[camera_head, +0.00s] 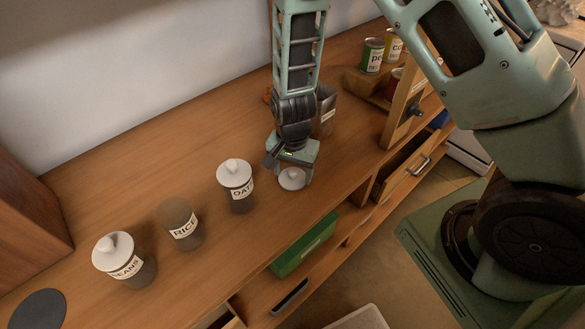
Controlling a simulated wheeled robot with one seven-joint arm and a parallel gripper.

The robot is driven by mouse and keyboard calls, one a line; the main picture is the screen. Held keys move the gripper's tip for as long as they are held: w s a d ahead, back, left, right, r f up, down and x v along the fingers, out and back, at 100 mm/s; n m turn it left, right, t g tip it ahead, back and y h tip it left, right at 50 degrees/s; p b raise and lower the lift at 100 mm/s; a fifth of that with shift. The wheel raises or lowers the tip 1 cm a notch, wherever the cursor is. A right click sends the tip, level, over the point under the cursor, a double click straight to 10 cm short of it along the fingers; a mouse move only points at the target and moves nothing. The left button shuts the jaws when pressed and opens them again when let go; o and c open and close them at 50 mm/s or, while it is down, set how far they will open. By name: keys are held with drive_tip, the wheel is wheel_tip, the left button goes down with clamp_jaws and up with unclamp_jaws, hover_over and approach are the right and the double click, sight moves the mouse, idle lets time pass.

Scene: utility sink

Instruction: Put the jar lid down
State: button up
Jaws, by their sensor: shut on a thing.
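My gripper (292,170) points down over the wooden counter, to the right of the jars. It is shut on a white round jar lid (292,180). The lid is close to the counter top; I cannot tell whether it touches. The rice jar (182,226) stands upright with no lid, showing a dark open top. The oats jar (241,196), nearest to my gripper, and the beans jar (133,272) both have white knobbed lids on. My fingertips are small and partly hidden by the gripper body.
A dark labelled container (325,112) stands just behind my gripper. Cans (373,56) stand on a wooden shelf at the back right. A dark round disc (40,309) lies at the lower left. A green box (305,243) sits below the counter's front edge. The counter behind the jars is clear.

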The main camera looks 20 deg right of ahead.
sight(292, 171)
drive_tip(key=shift+f, duration=0.1)
drive_tip(key=shift+f, duration=0.1)
drive_tip(key=o, duration=1)
drive_tip(key=shift+c, duration=0.2)
wheel_tip(292, 171, up, 12)
drive_tip(key=b, duration=0.2)
drive_tip(key=s+a+r+n, duration=0.3)
drive_tip(key=s+r+n, duration=0.2)
drive_tip(key=s+n, duration=0.3)
drive_tip(key=s+a+r+n, duration=0.3)
drive_tip(key=s+r+n, duration=0.2)
drive_tip(key=s+n, duration=0.3)
drive_tip(key=s, duration=0.4)
drive_tip(key=shift+a+r+n+y, duration=0.15)
drive_tip(key=shift+r+n+y, duration=0.15)
drive_tip(key=shift+n, duration=0.1)
